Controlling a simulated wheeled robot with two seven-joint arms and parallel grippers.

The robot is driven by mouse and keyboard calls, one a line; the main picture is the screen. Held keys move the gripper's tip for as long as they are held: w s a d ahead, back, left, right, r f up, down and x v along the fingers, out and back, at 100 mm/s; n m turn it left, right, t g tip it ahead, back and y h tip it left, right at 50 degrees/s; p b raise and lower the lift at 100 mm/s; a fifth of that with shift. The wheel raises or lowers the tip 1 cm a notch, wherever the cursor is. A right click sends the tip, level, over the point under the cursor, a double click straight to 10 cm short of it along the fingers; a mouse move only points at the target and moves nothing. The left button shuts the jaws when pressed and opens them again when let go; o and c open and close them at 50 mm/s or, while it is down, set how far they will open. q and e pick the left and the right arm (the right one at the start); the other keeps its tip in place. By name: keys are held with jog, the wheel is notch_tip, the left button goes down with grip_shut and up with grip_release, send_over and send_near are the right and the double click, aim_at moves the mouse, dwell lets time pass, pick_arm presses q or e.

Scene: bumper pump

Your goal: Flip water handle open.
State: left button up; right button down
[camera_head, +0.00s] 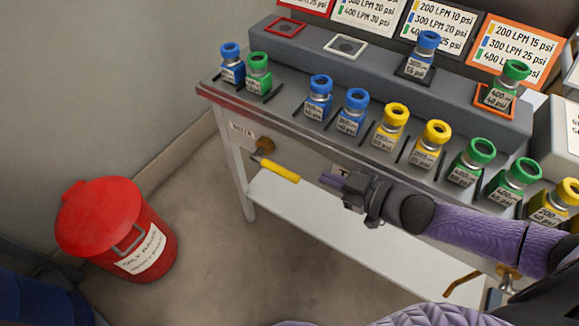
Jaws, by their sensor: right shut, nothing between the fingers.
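The yellow water handle (280,171) sticks out from a brass valve (265,146) on the front of the table, near its left end. The handle points right and slightly down. My right gripper (331,180) comes in from the right, shut and empty, with its tips a short gap to the right of the handle's free end. It does not touch the handle. My left gripper is not in view.
The grey table (283,123) holds several blue, green and yellow bottles, with labelled signs behind. A white lower shelf (330,225) lies beneath. A red waste bin (105,225) stands on the floor at left. Another fitting (508,272) sits at lower right.

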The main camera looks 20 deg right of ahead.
jog(key=b, duration=0.5)
send_over(292, 177)
notch_tip(292, 177, down, 3)
notch_tip(292, 177, down, 3)
jog(key=shift+a+r+b, duration=0.1)
jog(key=shift+b, duration=1)
jog(key=shift+w+f, duration=0.1)
jog(key=shift+f, duration=0.25)
pick_arm(q)
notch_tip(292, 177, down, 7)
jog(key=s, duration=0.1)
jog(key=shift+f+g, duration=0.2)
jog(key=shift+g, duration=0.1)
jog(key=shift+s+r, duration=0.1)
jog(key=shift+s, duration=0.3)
jog(key=shift+b, duration=0.3)
